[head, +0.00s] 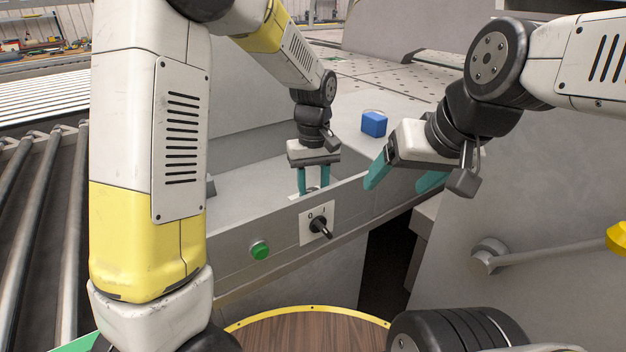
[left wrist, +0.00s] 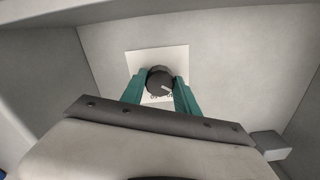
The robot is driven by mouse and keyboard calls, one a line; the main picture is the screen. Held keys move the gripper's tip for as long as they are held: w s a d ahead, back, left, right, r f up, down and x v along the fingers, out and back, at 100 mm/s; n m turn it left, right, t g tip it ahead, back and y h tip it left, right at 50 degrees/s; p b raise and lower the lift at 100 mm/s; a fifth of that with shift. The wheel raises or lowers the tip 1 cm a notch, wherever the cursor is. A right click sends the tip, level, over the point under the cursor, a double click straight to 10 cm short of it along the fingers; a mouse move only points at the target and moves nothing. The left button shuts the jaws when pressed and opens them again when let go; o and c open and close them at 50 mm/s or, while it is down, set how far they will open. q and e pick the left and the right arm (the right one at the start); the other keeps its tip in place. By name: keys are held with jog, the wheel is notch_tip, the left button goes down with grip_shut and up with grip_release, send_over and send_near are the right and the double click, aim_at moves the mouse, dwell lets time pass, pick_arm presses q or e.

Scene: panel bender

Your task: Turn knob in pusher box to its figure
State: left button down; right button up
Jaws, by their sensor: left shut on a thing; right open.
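The dark round knob (left wrist: 160,80) has a white pointer mark and sits on a white plate (left wrist: 150,57) in a grey recessed box. In the left wrist view the mark points to the lower right; the plate's figures are partly hidden by the knob and my fingers. My left gripper (left wrist: 160,88) is shut on the knob, one teal finger on each side. In the head view my left gripper (head: 314,180) reaches down into the box (head: 245,195), whose front wall hides the knob. My right gripper (head: 403,181) is open and empty above the box's right end.
A black rotary switch (head: 320,226) on a white 0/I plate and a green button (head: 260,250) are on the box's front face. A blue block (head: 374,124) stands behind my right gripper. Rollers (head: 75,190) lie at the left. A metal bar (head: 560,254) projects at the right.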

pick_arm(q)
jog(key=shift+w+n, duration=0.1)
jog(key=shift+n, duration=1.1)
jog(key=c, duration=0.9)
grip_release()
notch_tip(320, 180, up, 8)
jog(key=shift+f, duration=0.1)
